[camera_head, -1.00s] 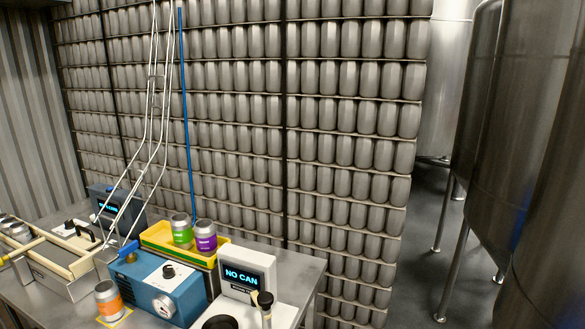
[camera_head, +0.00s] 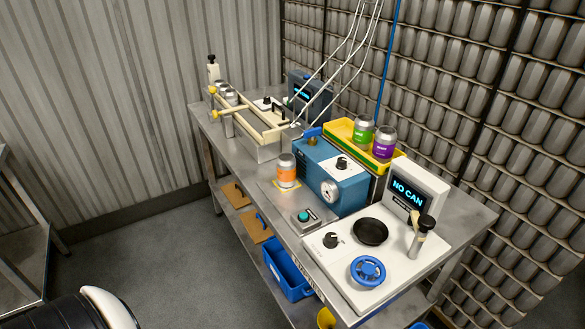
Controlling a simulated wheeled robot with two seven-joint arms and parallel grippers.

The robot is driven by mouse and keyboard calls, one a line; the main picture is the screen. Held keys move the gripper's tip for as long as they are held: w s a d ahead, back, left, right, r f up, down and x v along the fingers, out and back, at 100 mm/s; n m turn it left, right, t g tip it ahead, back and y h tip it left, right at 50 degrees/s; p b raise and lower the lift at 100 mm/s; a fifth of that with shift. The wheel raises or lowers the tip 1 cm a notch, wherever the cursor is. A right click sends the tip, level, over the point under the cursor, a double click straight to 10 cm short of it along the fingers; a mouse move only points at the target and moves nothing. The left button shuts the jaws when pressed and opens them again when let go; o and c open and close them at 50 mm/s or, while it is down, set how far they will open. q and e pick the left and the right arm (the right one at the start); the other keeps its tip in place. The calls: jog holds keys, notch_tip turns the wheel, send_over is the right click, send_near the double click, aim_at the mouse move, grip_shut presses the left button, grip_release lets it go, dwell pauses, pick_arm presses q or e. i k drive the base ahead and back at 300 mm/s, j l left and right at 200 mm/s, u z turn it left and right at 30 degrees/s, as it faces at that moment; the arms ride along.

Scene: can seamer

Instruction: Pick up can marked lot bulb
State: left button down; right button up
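Several cans stand on the steel workbench, and their lot markings are too small to read, so I cannot tell which one says bulb. A can with an orange label (camera_head: 286,171) stands upright on a yellow-marked square in front of the blue machine. A green-labelled can (camera_head: 363,133) and a purple-labelled can (camera_head: 384,145) stand side by side in a yellow tray (camera_head: 338,130). Several small cans (camera_head: 228,95) stand in the railed fixture at the far left end of the bench. Neither of my grippers is in view.
The blue machine (camera_head: 330,183) sits mid-bench. The white seamer (camera_head: 372,262) at the near right has a screen reading "NO CAN". Below are a blue bin (camera_head: 288,272) and clipboards (camera_head: 254,228). The grey floor (camera_head: 160,250) in front is mostly clear.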

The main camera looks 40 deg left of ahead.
aim_at(286, 162)
jog(key=j+z, duration=0.15)
jog(key=j, duration=0.4)
jog(key=k+j+z, duration=0.15)
jog(key=j, duration=0.35)
jog(key=j+z, duration=0.15)
jog(key=j, duration=0.4)
jog(key=k+j+z, duration=0.15)
jog(key=j, duration=0.35)
